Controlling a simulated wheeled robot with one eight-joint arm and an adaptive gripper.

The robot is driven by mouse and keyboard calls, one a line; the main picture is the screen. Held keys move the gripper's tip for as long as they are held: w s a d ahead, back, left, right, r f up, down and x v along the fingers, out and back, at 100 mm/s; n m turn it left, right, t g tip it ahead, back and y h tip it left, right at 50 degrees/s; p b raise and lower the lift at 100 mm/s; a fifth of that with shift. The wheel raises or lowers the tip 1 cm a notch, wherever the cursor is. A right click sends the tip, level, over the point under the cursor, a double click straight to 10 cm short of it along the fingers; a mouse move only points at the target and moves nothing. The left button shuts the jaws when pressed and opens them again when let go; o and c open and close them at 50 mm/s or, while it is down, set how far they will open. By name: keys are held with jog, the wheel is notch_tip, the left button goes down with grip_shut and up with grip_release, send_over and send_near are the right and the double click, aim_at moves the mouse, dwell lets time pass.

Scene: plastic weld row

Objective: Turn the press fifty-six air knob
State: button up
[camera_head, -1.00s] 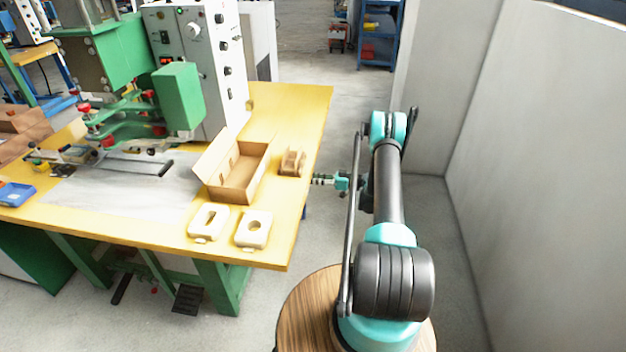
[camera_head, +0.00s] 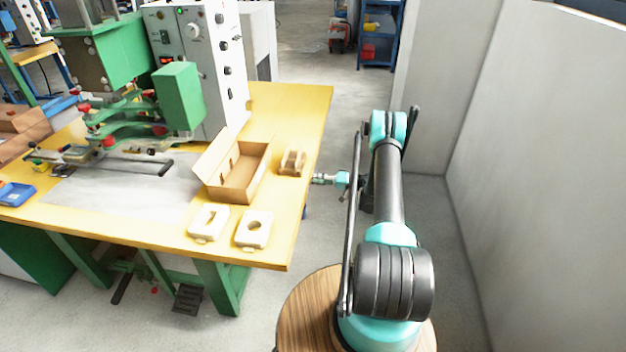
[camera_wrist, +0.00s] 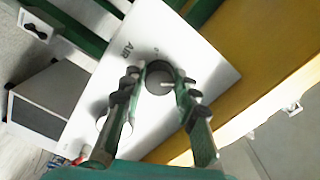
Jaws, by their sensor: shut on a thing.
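The air knob (camera_wrist: 158,80) is a dark round knob on a pale metal panel (camera_wrist: 205,75) marked "AIR" in the wrist view. My gripper (camera_wrist: 161,86) is shut on it, with one finger on each side. A small pale pointer or mark shows beside the right finger. In the head view my gripper (camera_head: 318,179) is at the right edge of the yellow table, pointing left. The knob and its panel cannot be made out there.
The green press (camera_head: 178,98) stands behind. A grey wall (camera_head: 540,150) is on the right, with bare floor before it.

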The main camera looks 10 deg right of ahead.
jog(key=shift+d+m, duration=0.15)
jog(key=shift+m, duration=4.75)
jog(key=o, duration=1.1)
jog(key=shift+o, duration=0.2)
jog(key=v, duration=1.2)
jog(key=shift+r, duration=0.1)
